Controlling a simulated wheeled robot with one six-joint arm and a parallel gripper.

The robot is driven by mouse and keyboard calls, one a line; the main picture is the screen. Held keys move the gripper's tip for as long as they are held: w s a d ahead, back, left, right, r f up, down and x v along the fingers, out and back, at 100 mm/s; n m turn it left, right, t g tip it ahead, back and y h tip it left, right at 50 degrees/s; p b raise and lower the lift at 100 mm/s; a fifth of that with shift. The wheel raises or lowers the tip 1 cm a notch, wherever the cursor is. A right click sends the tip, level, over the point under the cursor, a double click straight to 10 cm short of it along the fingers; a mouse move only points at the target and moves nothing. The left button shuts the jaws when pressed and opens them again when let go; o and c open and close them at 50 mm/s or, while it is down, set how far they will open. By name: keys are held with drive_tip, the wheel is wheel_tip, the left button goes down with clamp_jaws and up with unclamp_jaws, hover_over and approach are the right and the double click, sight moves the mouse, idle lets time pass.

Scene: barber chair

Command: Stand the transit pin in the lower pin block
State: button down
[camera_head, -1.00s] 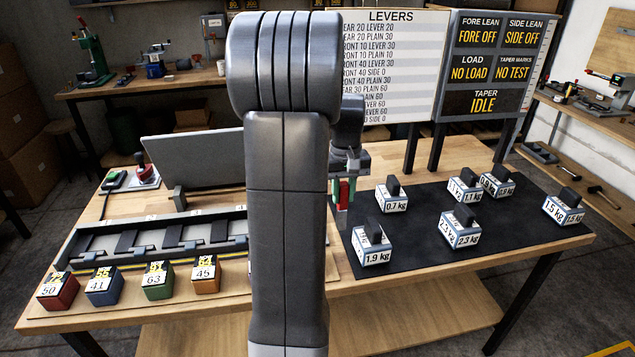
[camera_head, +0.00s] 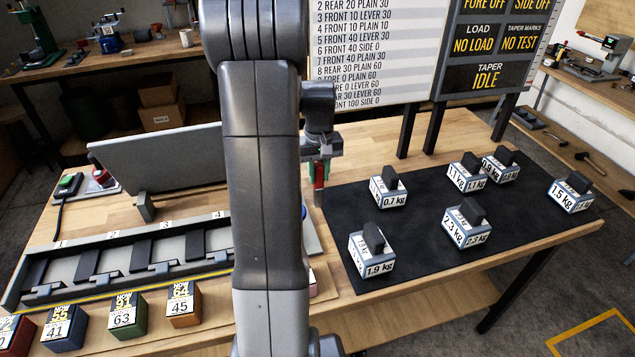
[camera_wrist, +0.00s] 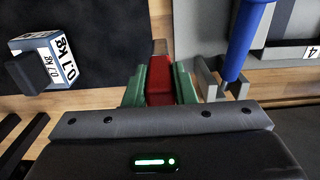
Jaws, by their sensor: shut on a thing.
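My gripper (camera_wrist: 160,85) has green fingers and is shut on a red piece (camera_wrist: 159,80), which I take to be the transit pin. Its far end shows brownish between the fingertips in the wrist view. In the head view the red piece (camera_head: 319,176) hangs roughly upright beside the left edge of the black mat, partly behind my arm. A blue rod (camera_wrist: 246,38) and a grey forked bracket (camera_wrist: 222,80) lie just right of my gripper in the wrist view. I cannot tell which part is the lower pin block; my arm hides much of that area.
Several weights, such as the 0.7 kg one (camera_head: 389,187), stand on the black mat (camera_head: 410,245). A grey tray with numbered slots (camera_head: 110,262) and several colored numbered blocks (camera_head: 184,303) are at left. A tilted grey panel (camera_head: 165,165) stands behind the tray.

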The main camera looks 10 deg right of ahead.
sight(319, 187)
drive_tip(key=shift+f, duration=1.9)
drive_tip(key=shift+f, duration=0.2)
drive_tip(key=c, duration=1.2)
unclamp_jaws()
drive_tip(key=shift+o, duration=0.4)
wheel_tip(319, 187, up, 12)
drive_tip(key=shift+f, duration=0.1)
drive_tip(key=shift+b, duration=0.5)
drive_tip(key=shift+w+b, duration=0.1)
drive_tip(key=shift+b, duration=0.6)
